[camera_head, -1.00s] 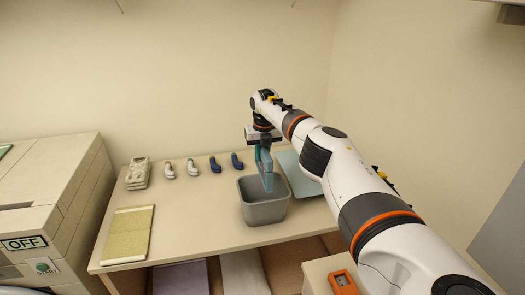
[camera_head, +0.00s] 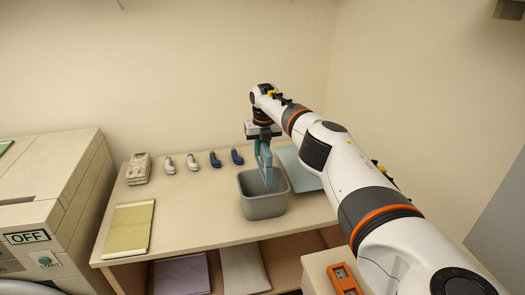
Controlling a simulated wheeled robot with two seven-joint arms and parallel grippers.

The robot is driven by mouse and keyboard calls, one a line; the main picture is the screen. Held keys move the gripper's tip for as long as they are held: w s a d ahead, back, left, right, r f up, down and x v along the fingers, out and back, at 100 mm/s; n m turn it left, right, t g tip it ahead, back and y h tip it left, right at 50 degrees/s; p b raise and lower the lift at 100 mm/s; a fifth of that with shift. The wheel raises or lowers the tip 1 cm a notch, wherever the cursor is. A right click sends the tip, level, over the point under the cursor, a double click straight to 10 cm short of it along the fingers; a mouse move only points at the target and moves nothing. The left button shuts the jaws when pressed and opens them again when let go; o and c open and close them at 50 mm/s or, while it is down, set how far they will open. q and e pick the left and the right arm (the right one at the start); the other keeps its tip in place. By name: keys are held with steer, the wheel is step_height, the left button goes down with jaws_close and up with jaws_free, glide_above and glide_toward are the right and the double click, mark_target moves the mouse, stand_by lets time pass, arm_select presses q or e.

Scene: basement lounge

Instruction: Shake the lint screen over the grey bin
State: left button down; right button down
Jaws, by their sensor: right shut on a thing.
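The grey bin (camera_head: 264,204) stands on the table, open side up. My right gripper (camera_head: 263,136) points down above the back of the bin. It is shut on the lint screen (camera_head: 264,168), a flat blue-teal frame held upright. The screen's lower end is at the bin's mouth; I cannot tell how far inside it reaches. My left gripper is not in view.
A machine marked OFF (camera_head: 40,220) stands at left. An orange object (camera_head: 345,279) lies at front right.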

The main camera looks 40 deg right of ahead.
step_height(320, 180, up, 5)
steer(key=shift+w+f, duration=0.15)
steer(key=shift+f, duration=0.05)
steer(key=f, duration=0.5)
steer(key=shift+s+a, duration=0.1)
steer(key=shift+s, duration=0.15)
steer(key=shift+w+r, duration=0.15)
